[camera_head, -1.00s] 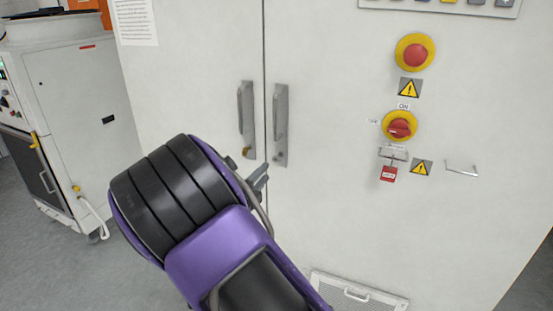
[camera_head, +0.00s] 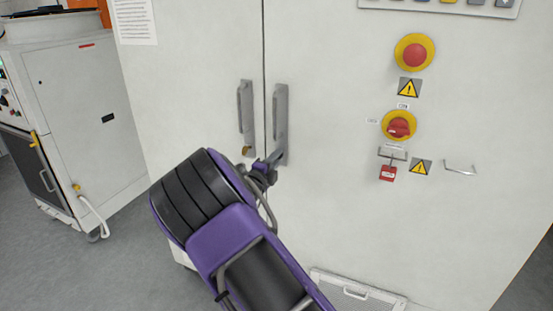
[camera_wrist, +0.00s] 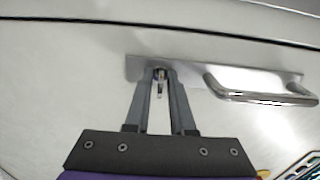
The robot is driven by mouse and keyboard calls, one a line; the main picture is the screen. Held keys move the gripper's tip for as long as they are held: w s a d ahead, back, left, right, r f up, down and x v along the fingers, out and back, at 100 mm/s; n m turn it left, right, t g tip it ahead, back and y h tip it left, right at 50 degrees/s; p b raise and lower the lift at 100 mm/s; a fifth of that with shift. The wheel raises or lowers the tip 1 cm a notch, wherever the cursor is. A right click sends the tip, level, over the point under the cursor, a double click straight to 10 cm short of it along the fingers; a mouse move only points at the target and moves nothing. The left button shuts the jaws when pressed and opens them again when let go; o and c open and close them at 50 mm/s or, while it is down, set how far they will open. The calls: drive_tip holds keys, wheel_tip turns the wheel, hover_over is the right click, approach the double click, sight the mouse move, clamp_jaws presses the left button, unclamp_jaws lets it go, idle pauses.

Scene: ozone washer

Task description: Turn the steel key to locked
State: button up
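The cabinet's right door handle plate (camera_head: 281,112) stands beside the door seam in the head view. In the wrist view the same plate (camera_wrist: 233,76) lies sideways with its bar handle at right. A small steel key (camera_wrist: 159,88) shows at the plate's left end, its lower end in the world. My gripper (camera_wrist: 161,78) has one finger on each side of the key. A narrow gap shows between the fingers, and I cannot tell whether they touch the key. In the head view my gripper (camera_head: 268,167) is at the plate's lower end and hides the key.
The left door handle (camera_head: 246,115) with a brass-coloured key (camera_head: 246,150) is close on the left. A red padlock (camera_head: 388,173), a red-yellow switch (camera_head: 398,126) and an emergency button (camera_head: 414,55) are on the right door. A small wire handle (camera_head: 460,170) protrudes farther right.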

clamp_jaws()
drive_tip(key=n+b, duration=0.1)
drive_tip(key=n, duration=0.2)
drive_tip(key=shift+n, duration=0.4)
drive_tip(key=n, duration=0.4)
drive_tip(key=shift+n, duration=0.3)
drive_tip(key=n+p, duration=0.1)
drive_tip(key=n, duration=0.4)
drive_tip(key=shift+r, duration=0.1)
drive_tip(key=shift+n+p, duration=0.8)
drive_tip(key=shift+n, duration=1.5)
